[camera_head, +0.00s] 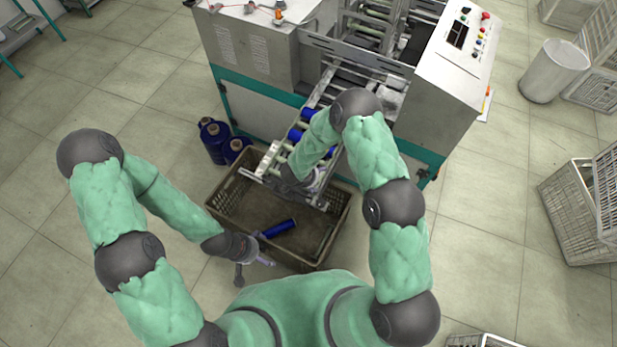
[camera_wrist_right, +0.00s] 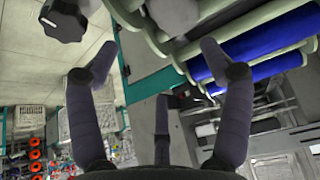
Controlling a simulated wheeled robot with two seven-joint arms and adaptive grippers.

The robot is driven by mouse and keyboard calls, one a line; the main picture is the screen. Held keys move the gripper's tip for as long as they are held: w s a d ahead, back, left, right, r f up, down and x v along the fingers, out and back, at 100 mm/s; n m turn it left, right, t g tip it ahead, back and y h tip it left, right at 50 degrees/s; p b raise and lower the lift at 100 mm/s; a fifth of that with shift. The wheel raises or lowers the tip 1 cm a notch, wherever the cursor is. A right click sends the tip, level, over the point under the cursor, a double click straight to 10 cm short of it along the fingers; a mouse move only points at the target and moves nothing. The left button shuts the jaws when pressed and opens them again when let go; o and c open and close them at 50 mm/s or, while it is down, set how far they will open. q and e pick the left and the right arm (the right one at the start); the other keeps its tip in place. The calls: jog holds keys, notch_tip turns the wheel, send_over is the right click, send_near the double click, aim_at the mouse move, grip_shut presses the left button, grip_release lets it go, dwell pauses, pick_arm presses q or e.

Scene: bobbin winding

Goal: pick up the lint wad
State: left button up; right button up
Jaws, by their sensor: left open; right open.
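A grey rounded lump (camera_wrist_right: 174,14) shows at the top of the right wrist view, beside the pale green rollers; it may be the lint wad, but I cannot be sure. I cannot make out a lint wad in the head view, where my right arm covers part of the roller rack. My right gripper (camera_wrist_right: 155,60) has its fingers spread with nothing between them, below the lump in the picture. In the head view it (camera_head: 314,184) is partly hidden at the rack's lower end. My left gripper (camera_head: 260,258) is open and empty at the crate's near left edge.
A brown crate (camera_head: 222,197) below the rack holds a blue bobbin (camera_head: 278,228). More blue bobbins (camera_head: 297,134) lie on the rack of the winding machine (camera_head: 262,60). Blue spools (camera_head: 213,140) stand left of the crate. Open floor (camera_head: 485,240) lies to the right.

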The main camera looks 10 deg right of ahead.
jog(key=shift+m+g+h, duration=0.4)
jog(key=shift+m+h, duration=0.2)
jog(key=shift+m, duration=0.1)
jog(key=a, duration=0.1)
jog(key=w+a+r, duration=0.1)
jog(key=a+r, duration=0.1)
jog(key=shift+w+a, duration=0.25)
jog(key=shift+w, duration=0.15)
jog(key=a+r+m+g, duration=0.1)
jog(key=a+r, duration=0.1)
jog(key=a, duration=0.2)
jog(key=shift+m+g+h, duration=0.3)
jog(key=shift+s+b+x, duration=0.2)
jog(key=shift+b+x, duration=0.05)
jog(key=shift+x, duration=2.35)
jog(key=shift+s+b+x, duration=0.2)
jog(key=shift+x, duration=2.4)
jog(key=shift+a+f, duration=0.1)
jog(key=shift+a, duration=0.1)
jog(key=c, duration=0.7)
